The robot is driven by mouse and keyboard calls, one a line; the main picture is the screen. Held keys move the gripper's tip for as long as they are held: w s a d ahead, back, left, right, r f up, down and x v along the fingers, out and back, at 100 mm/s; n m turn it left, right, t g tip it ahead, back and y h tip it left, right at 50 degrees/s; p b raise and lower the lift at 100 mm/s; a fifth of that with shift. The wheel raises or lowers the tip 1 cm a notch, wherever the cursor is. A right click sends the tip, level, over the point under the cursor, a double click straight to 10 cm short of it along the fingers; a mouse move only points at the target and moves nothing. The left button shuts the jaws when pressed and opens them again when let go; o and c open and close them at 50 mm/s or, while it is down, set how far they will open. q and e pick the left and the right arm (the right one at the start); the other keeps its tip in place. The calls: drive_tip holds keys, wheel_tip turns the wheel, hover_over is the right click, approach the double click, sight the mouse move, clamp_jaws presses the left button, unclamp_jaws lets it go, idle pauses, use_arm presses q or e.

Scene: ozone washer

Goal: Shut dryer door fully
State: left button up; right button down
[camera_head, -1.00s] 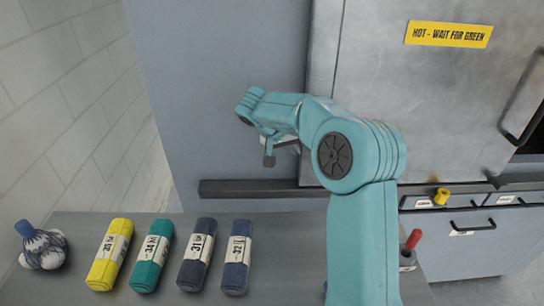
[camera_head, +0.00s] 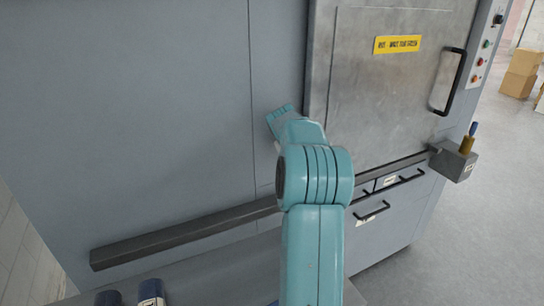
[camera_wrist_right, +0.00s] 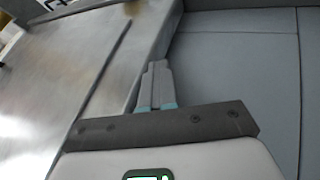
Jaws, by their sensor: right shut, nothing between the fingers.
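The dryer door (camera_head: 385,100) is a grey metal panel at the upper right of the head view. It has a yellow label (camera_head: 397,44) and a black bar handle (camera_head: 449,82) on its right side. I cannot tell whether it sits fully flush. My right arm rises from the bottom centre, its wrist left of the door's left edge; its fingertips are hidden there. In the right wrist view the right gripper (camera_wrist_right: 158,72) is shut and empty, beside the metal door's edge (camera_wrist_right: 70,70). I cannot tell whether it touches. My left gripper is not in view.
A dark rail (camera_head: 185,236) runs along the machine front below the door. A grey holder (camera_head: 453,160) with coloured handles stands at its right end. Drawers with black handles (camera_head: 372,212) lie below. Cardboard boxes (camera_head: 520,72) stand far right; the floor between is clear.

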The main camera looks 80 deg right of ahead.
drive_tip(key=s+d+p, duration=0.1)
drive_tip(key=s, duration=0.1)
drive_tip(key=s+d+p, duration=0.1)
drive_tip(key=s+d, duration=0.1)
drive_tip(key=shift+s+d+r, duration=0.1)
drive_tip(key=shift+r, duration=0.1)
idle(0.3)
